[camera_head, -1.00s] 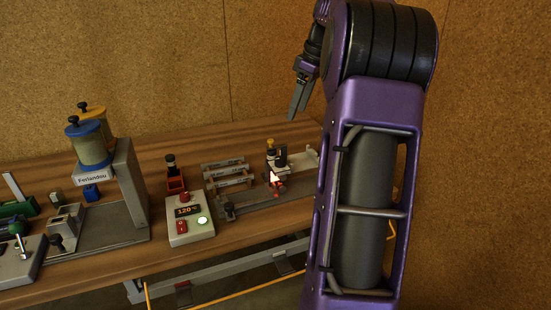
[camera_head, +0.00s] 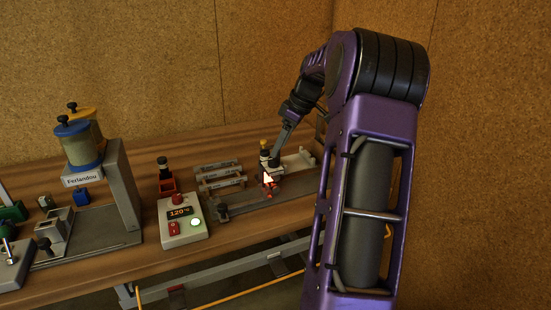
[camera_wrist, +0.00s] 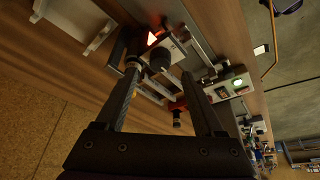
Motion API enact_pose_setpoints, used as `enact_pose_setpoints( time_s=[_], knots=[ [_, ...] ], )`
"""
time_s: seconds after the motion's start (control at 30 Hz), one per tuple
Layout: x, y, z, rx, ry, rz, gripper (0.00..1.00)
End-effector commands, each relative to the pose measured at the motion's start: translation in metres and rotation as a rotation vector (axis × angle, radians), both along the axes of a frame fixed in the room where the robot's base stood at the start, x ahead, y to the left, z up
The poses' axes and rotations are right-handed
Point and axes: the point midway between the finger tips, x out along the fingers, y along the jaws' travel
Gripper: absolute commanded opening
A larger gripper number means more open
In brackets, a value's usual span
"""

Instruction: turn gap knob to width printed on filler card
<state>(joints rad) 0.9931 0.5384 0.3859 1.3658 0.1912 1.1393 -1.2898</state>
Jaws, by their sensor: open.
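A dark knob (camera_wrist: 160,58) on a pale block shows in the wrist view; it looks like the gap knob, but no marking on it is readable. My gripper (camera_wrist: 160,69) is open, with one finger on each side of this knob in the picture. I cannot tell whether the fingers touch it. In the head view my gripper (camera_head: 274,156) points down at the pale block unit with a red part and white pointer (camera_head: 267,178), and partly hides the knob. I cannot make out a filler card or its printed width.
A control box (camera_head: 184,222) with a red button, a display reading about 120 and a lit button stands left of the unit. A red container (camera_head: 167,181), pale racks (camera_head: 220,174) and a dispenser with blue and yellow hoppers (camera_head: 83,148) stand nearby. A corkboard wall is behind.

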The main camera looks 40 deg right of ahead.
Motion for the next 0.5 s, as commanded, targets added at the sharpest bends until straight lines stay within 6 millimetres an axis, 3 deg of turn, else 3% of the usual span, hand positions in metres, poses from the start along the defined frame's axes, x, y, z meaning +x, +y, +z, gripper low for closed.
enact_pose_setpoints(
  time_s=[0.2, 0.5],
  knots=[
    [0.011, 0.007, -0.032, 0.002, 0.001, 0.000, 0.70],
    [0.015, 0.009, -0.042, 0.000, 0.000, 0.000, 0.70]
  ],
)
